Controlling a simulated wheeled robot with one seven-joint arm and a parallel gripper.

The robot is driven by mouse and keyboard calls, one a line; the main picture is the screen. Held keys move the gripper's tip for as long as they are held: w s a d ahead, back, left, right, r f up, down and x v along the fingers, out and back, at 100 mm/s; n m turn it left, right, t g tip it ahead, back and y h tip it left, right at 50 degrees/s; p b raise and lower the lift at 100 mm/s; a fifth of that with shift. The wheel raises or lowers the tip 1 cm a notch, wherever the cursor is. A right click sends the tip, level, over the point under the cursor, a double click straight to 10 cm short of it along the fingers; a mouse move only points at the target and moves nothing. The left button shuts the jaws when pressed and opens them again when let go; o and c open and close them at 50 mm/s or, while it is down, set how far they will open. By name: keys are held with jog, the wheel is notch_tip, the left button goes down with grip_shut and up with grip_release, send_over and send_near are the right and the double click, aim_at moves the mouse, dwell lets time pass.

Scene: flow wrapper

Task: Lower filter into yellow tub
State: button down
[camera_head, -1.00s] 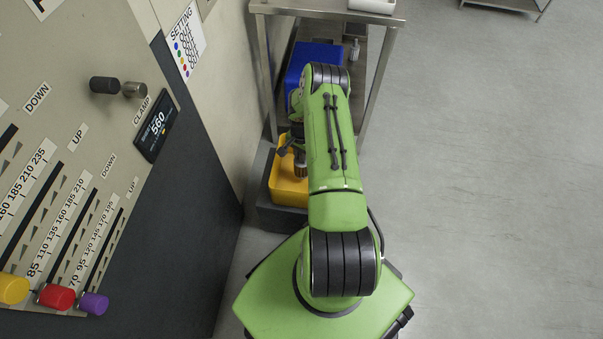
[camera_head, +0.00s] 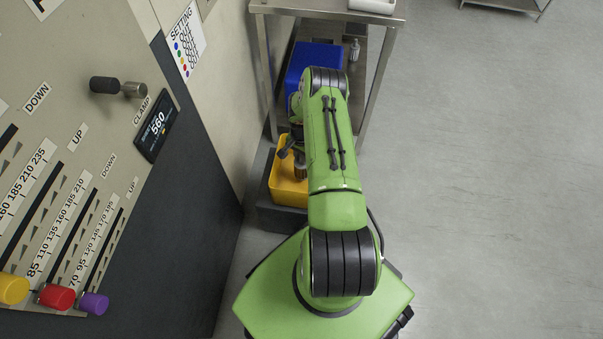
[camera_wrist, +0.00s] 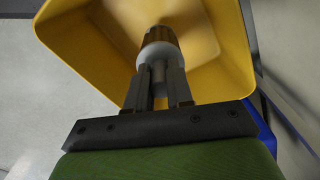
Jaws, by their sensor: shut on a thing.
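The yellow tub (camera_head: 289,187) stands low on a dark grey base, partly hidden behind my green arm; its inside fills much of the wrist view (camera_wrist: 85,40). The filter shows in the wrist view (camera_wrist: 158,42) as a brownish cylinder with a pale grey collar. My gripper (camera_wrist: 160,85) is shut on the filter's grey end. The filter points into the tub's opening, with tub walls on both sides of it. I cannot tell whether it touches the tub's floor. In the head view a brown bit of the filter (camera_head: 300,170) shows beside my arm, over the tub.
A blue bin (camera_head: 314,62) stands behind the tub, under a steel table (camera_head: 325,12). A small bottle (camera_head: 354,50) is beside the bin. The machine panel (camera_head: 90,130) with knobs and a clamp handle (camera_head: 118,87) rises at left.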

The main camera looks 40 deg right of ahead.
jog(key=shift+f, duration=2.25)
dwell(0.8)
jog(key=c, duration=0.9)
grip_release()
jog(key=shift+r, duration=0.15)
notch_tip(320, 180, up, 16)
jog(key=p, duration=0.5)
jog(key=shift+f, duration=0.25)
